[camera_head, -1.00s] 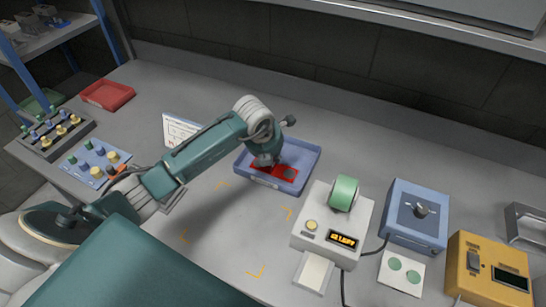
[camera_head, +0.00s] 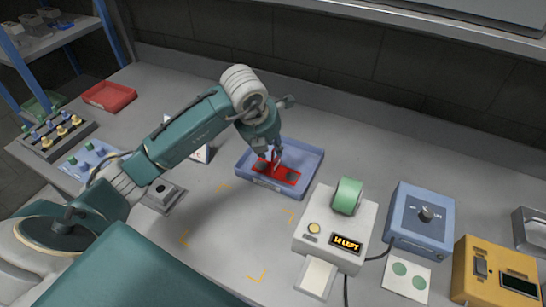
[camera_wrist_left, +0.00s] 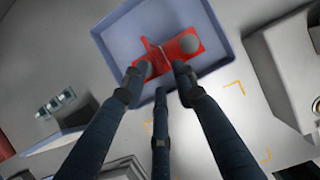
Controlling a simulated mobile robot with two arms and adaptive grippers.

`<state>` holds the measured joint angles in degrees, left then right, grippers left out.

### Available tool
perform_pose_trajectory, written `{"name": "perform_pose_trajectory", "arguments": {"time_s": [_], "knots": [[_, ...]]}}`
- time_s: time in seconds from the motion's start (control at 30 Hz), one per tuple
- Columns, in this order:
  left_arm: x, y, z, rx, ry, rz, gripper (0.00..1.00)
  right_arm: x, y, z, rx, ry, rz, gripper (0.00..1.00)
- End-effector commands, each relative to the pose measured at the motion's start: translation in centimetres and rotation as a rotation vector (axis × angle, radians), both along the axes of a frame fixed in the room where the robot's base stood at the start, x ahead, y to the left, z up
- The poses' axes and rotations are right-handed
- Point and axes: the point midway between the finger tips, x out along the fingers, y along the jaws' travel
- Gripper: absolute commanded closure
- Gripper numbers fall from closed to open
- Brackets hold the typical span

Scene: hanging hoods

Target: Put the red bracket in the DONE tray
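The red bracket (camera_head: 288,176) lies in the blue tray (camera_head: 312,161), with its upright plate standing up. Two grey round spots show on its flat base. It also shows in the left wrist view (camera_wrist_left: 165,49), inside the tray's walls (camera_wrist_left: 222,25). My left gripper (camera_head: 273,153) is over the bracket. Its fingers (camera_wrist_left: 158,79) look spread in the wrist view, with nothing held between them. The fingertips partly cover the bracket's near edge, and I cannot tell whether they touch it. The label on the tray's front is too small to read. My right gripper is out of view.
A white label printer (camera_head: 329,232) with a green roll stands right of the tray. Beyond it are a blue knob box (camera_head: 421,217) and a yellow device (camera_head: 497,272). A red tray (camera_head: 108,97) sits far left. Bench with yellow corner marks is clear in front.

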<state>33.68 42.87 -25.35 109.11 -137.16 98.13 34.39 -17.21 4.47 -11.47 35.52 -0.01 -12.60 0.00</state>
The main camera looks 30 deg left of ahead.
Motion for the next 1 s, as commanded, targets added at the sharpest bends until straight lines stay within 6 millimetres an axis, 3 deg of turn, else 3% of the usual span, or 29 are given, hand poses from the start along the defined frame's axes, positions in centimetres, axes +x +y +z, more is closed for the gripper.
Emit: {"name": "perform_pose_trajectory", "arguments": {"time_s": [0.23,0.77,0.87,1.0], "knots": [[-0.9,0.0,2.3,0.0,0.0,0.0,0.72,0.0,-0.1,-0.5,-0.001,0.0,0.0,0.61],[-1.0,0.0,2.5,0.0,0.001,0.001,0.72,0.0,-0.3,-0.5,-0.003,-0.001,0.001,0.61],[-1.0,0.0,3.3,0.0,0.001,0.001,0.72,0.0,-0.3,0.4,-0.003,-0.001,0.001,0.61],[-1.0,0.0,6.0,0.0,0.0,0.001,0.72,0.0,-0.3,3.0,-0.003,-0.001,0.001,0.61]]}}
